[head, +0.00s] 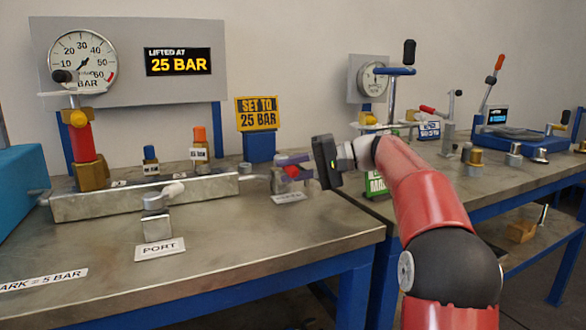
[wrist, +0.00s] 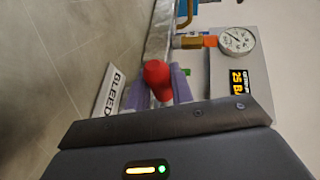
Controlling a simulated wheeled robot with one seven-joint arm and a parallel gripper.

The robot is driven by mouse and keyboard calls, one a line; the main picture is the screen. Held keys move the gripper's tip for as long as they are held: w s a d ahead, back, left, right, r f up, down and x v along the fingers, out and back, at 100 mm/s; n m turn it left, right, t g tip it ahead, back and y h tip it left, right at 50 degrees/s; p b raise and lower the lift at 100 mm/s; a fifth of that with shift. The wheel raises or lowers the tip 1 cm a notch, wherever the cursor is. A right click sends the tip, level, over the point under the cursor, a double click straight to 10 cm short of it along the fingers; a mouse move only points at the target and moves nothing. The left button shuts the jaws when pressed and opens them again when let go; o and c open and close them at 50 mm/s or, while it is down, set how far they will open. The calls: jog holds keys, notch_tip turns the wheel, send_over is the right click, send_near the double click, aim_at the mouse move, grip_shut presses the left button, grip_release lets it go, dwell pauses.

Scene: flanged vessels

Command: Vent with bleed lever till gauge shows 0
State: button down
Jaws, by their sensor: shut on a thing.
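The bleed lever's red end (head: 292,172) is at the right end of the long metal manifold (head: 150,197). In the wrist view the red lever end (wrist: 157,78) sits between the purple fingers of my gripper (wrist: 160,92). My gripper (head: 293,167) is shut on it; the fingers hide part of the lever. A white BLEED label (wrist: 108,92) lies beside it. The round gauge (head: 83,60) is on the grey panel at the back left; a black knob partly covers its face and I cannot read its needle surely. The gauge also shows small in the wrist view (wrist: 236,40).
A display (head: 178,61) reads "LIFTED AT 25 BAR". A yellow sign (head: 256,113) reads "SET TO 25 BAR". A red valve (head: 82,140) stands on the manifold's left. A port fitting (head: 157,220) is in front.

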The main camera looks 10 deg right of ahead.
jog(key=c, duration=1.2)
grip_release()
jog(key=v, duration=0.7)
jog(key=shift+d, duration=0.4)
jog(key=shift+c, duration=0.3)
